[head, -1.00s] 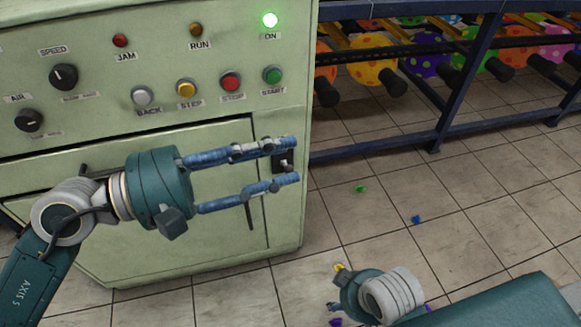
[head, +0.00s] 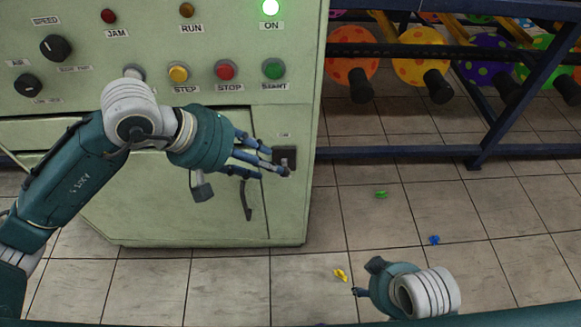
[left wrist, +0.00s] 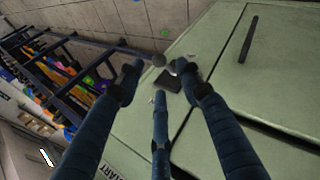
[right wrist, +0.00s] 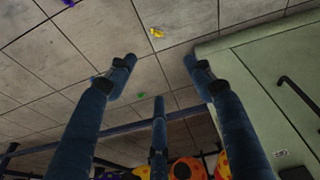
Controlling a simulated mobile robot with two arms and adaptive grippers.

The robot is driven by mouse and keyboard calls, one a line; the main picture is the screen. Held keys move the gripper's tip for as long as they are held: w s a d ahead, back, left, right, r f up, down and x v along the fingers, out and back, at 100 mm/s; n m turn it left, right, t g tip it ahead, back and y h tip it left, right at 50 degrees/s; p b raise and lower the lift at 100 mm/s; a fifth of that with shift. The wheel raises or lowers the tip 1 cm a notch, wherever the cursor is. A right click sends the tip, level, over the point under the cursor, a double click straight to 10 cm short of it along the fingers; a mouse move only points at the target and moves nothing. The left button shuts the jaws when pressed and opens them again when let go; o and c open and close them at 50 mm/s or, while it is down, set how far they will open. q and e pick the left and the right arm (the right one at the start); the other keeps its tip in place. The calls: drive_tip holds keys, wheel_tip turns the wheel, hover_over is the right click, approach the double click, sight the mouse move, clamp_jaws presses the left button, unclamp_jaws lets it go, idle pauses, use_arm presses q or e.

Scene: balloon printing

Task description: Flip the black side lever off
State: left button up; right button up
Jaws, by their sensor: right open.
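The black side lever's dark switch plate (head: 284,157) is on the green machine's front panel, near its right edge. My left gripper (head: 277,168) is at this plate, with its fingertips over its lower part. In the left wrist view the plate (left wrist: 171,82) lies between the spread fingers, near the right fingertip. The left gripper is open, holding nothing. My right gripper (right wrist: 160,62) is open and empty, above the floor in front of the machine.
The green machine (head: 150,215) has buttons and dials above the lever, with the ON lamp (head: 270,8) lit green. A dark rack (head: 400,151) with colourful balloons stands to the right. Small yellow (head: 340,275), green (head: 381,195) and blue (head: 434,240) pieces lie on the open tiled floor.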

use_arm(q)
drive_tip(key=x, duration=0.6)
drive_tip(key=shift+d+f+b, duration=0.15)
drive_tip(key=shift+d+b, duration=0.05)
drive_tip(key=shift+b, duration=0.1)
drive_tip(key=shift+x, duration=0.8)
use_arm(e)
drive_tip(key=shift+v, duration=1)
use_arm(q)
drive_tip(key=shift+c, duration=0.2)
use_arm(e)
drive_tip(key=shift+d, duration=0.1)
use_arm(q)
clamp_jaws()
